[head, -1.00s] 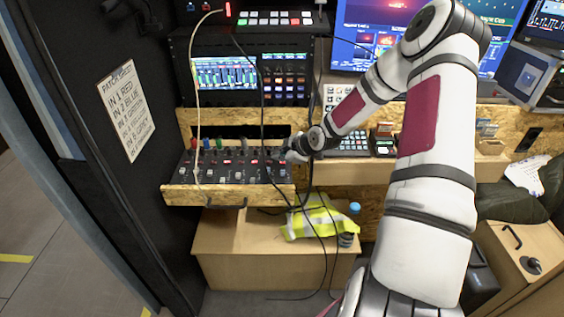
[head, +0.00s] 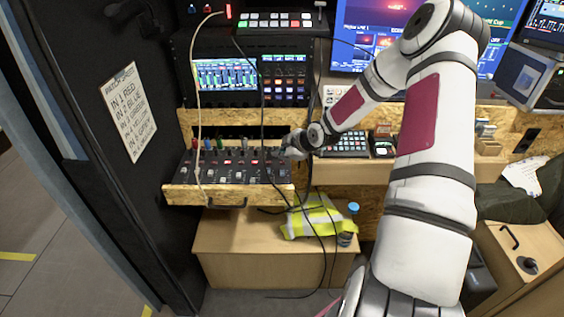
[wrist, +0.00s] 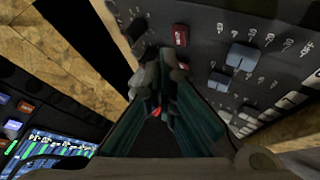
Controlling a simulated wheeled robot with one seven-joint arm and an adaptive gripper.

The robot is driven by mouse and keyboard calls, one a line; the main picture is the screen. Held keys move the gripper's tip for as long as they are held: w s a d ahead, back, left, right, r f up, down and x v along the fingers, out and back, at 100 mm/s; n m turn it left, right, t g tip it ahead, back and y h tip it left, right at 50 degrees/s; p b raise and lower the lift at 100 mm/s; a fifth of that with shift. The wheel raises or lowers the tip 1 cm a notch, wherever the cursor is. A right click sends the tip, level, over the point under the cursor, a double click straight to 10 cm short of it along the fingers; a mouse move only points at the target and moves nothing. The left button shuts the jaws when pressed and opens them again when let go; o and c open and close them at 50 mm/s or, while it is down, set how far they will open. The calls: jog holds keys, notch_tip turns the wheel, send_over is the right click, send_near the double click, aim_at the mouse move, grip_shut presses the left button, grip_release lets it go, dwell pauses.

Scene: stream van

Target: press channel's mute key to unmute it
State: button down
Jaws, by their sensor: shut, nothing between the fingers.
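The audio mixer (head: 224,172) sits on a wooden pull-out shelf at the left, with coloured plugs along its back edge and red-lit keys across its face. In the wrist view the mixer panel (wrist: 210,50) fills the upper right, with a red key (wrist: 181,36), blue-grey fader caps (wrist: 241,57) and pale keys. My gripper (wrist: 158,100) is shut and empty, its fingers together over the panel near the red key. Contact cannot be told. In the head view my gripper (head: 284,152) is small at the mixer's right end. Which key is the channel's mute key cannot be read.
Dark and pale cables (head: 262,110) hang in front of the mixer. A rack with a lit screen (head: 224,74) stands above it. A keypad panel (head: 345,145) lies right of my gripper.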

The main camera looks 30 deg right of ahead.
notch_tip(320, 180, up, 6)
jog(key=p, duration=0.3)
jog(key=shift+f+p, duration=0.1)
jog(key=shift+p, duration=0.2)
notch_tip(320, 180, up, 12)
jog(key=m+g+h, duration=0.2)
jog(key=g, duration=0.1)
send_over(281, 163)
jog(key=s+a, duration=0.7)
jog(key=s+a+r+m+g+h, duration=0.1)
jog(key=s+a+r+m+h, duration=0.15)
jog(key=s+a+r, duration=0.65)
jog(key=s+a+r+m+y, duration=0.1)
jog(key=s+a+r+m, duration=0.1)
jog(key=s, duration=0.5)
jog(key=s+a+r+m+y, duration=0.1)
jog(key=s+a+r+m, duration=0.1)
jog(key=s, duration=0.6)
jog(key=s+a+r+m+y, duration=0.1)
jog(key=s+a+r+m, duration=0.1)
jog(key=s, duration=0.5)
jog(key=shift+s+a+r, duration=0.2)
jog(key=shift+a+r, duration=0.4)
jog(key=shift+a, duration=0.15)
